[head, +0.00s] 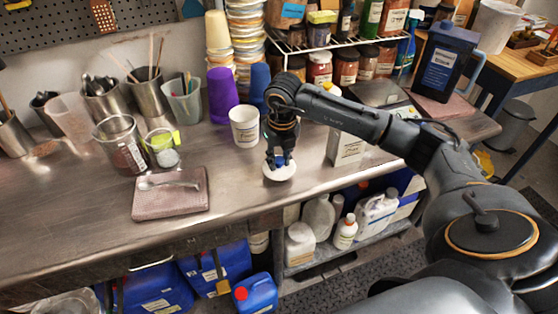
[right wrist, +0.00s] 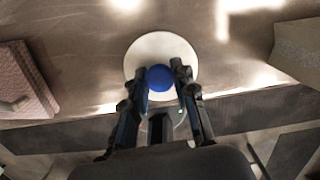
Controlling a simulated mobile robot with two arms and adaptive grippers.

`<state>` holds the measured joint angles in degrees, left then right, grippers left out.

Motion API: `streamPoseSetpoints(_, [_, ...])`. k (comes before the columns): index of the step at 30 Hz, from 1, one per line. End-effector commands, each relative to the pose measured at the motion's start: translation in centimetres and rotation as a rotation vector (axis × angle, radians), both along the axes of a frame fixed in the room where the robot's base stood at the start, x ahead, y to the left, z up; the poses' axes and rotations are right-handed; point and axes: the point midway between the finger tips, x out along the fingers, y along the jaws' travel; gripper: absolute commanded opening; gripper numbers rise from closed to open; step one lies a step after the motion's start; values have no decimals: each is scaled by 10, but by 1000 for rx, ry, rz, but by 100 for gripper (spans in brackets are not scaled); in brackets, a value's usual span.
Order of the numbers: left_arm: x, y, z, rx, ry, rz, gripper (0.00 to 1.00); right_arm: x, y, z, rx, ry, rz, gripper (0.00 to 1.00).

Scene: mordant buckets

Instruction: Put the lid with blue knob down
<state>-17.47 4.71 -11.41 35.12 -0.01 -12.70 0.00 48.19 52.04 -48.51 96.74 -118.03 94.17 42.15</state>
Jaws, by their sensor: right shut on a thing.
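The lid (head: 279,174) is a small white disc with a blue knob (right wrist: 160,78). My right gripper (head: 280,160) is shut on the blue knob, with one finger on each side of it. In the right wrist view the white lid (right wrist: 161,47) shows round the knob, and my right gripper (right wrist: 161,80) reaches it from below in the picture. The lid is over the front part of the steel counter (head: 240,185), close to its front edge. I cannot tell whether it touches the counter. My left gripper is not in view.
A folded pink cloth (head: 170,203) with a spoon lies to the left. A white cup (head: 245,126) stands behind the lid, and a pale box (head: 345,149) to the right. Several containers line the back. Bare counter surrounds the lid. Bottles (head: 318,217) stand on a shelf below.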

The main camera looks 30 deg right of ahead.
Motion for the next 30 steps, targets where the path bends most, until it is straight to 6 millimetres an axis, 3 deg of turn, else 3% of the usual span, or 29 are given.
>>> streamPoseSetpoints(4, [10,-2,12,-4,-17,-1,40,-1,1,-15,1,2,0,0])
streamPoseSetpoints(16, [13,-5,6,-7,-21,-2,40,-1,1,-23,1,0,1,0])
streamPoseSetpoints(17, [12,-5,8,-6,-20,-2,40,-1,1,-21,1,0,1,33])
streamPoseSetpoints(19, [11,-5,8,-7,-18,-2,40,-1,1,-21,1,0,1,48])
streamPoseSetpoints(30, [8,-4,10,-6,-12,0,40,-1,1,-17,1,0,0,50])
